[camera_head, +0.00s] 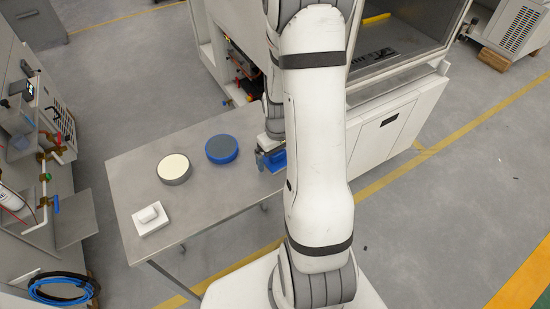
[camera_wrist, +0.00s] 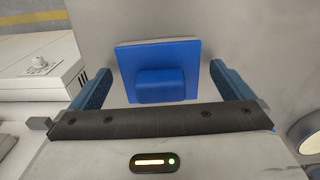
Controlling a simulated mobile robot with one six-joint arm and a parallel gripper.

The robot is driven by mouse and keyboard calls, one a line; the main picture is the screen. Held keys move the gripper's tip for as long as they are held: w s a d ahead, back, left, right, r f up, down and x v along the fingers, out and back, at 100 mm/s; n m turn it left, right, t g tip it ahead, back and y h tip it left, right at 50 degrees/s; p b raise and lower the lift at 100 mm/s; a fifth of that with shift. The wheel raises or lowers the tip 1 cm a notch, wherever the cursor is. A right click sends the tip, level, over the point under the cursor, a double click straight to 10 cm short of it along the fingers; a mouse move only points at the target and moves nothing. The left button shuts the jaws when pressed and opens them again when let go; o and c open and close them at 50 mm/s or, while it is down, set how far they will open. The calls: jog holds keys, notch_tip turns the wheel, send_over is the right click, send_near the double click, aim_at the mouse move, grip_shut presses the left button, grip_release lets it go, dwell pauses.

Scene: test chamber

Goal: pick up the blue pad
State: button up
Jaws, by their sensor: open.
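The blue pad (camera_wrist: 190,58) is a flat square with a raised blue block on it, lying on the grey table. In the wrist view it sits between the two blue fingers of my gripper (camera_wrist: 168,88), with a gap on each side. The fingers are open and hold nothing. In the head view the blue pad (camera_head: 279,160) shows only in part at the right of the table, because my arm hides the rest. My gripper (camera_head: 266,157) is just above it there, partly hidden.
On the table (camera_head: 125,180) are a blue round disc (camera_head: 222,149), a grey disc with a cream top (camera_head: 174,168) and a white pad with a raised block (camera_head: 150,219). A white machine (camera_head: 388,125) stands close on the right. The table's front area is clear.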

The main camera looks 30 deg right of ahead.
jog(key=shift+f, duration=0.2)
jog(key=shift+c, duration=0.4)
jog(key=c, duration=1)
jog(key=shift+o, duration=0.2)
jog(key=shift+r, duration=0.1)
notch_tip(320, 180, up, 10)
jog(key=shift+f+b, duration=0.1)
jog(key=shift+b, duration=0.4)
